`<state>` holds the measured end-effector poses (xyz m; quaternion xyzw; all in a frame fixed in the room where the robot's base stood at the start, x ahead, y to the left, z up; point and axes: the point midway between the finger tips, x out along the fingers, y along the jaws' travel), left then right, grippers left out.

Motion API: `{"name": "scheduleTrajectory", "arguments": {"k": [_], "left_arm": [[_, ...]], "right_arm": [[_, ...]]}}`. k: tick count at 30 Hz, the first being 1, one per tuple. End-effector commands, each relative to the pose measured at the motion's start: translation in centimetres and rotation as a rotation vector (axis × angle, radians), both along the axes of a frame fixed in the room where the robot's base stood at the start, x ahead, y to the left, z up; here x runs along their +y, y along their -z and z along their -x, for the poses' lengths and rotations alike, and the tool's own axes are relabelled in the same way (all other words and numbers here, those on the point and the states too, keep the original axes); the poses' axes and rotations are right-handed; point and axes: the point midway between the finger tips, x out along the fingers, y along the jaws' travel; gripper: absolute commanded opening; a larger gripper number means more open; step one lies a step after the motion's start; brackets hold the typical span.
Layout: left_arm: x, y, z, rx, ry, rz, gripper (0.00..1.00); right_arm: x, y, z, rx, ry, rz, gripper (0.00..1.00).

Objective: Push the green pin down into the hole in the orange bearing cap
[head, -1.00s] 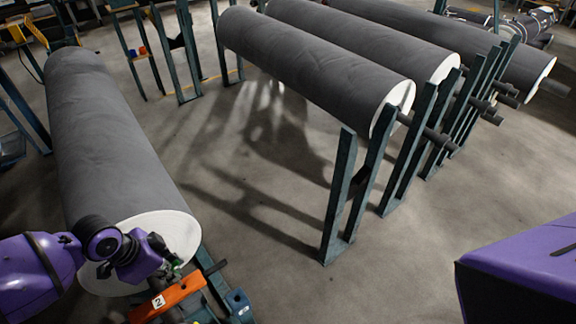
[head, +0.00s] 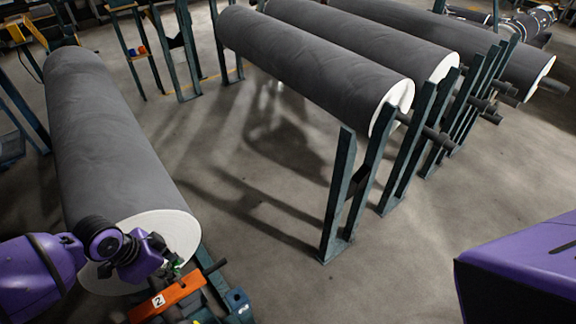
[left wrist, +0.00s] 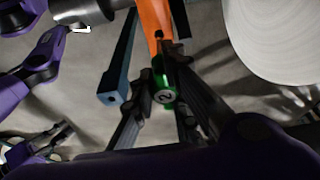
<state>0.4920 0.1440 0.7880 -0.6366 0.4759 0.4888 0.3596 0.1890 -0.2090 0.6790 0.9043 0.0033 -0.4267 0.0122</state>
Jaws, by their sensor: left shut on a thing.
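The orange bearing cap (head: 174,298), marked with a 2, lies at the lower left of the head view, in front of the roll's white end. My left gripper (head: 172,269) is shut on the green pin (head: 178,267) just above the cap's far end. In the left wrist view the green pin (left wrist: 164,94), also marked 2, sits between the fingers, and the orange cap (left wrist: 154,18) runs up behind it. A dark hole shows in the cap beside the pin. I cannot tell whether the pin's tip touches the cap. What seems my right gripper (left wrist: 60,135) shows small in the left wrist view.
A large grey roll (head: 110,150) lies right behind my left gripper. A blue-green stand part (head: 238,302) is beside the cap. More rolls (head: 310,60) rest on upright stands (head: 340,195) further back. The floor in the middle and front is clear.

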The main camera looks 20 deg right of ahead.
Motion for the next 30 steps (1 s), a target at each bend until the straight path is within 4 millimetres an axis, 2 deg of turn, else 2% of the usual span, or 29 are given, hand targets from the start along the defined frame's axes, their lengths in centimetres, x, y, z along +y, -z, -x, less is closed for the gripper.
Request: {"name": "scheduleTrajectory", "arguments": {"k": [8,30], "left_arm": [[0.0,0.2,0.0,0.0,0.0,0.0,0.0],[0.0,2.5,0.0,0.001,0.0,0.0,0.0]], "right_arm": [[0.2,0.1,-0.3,-0.003,0.005,-0.005,0.0],[-0.1,1.3,0.8,0.021,0.003,0.0,0.0]]}}
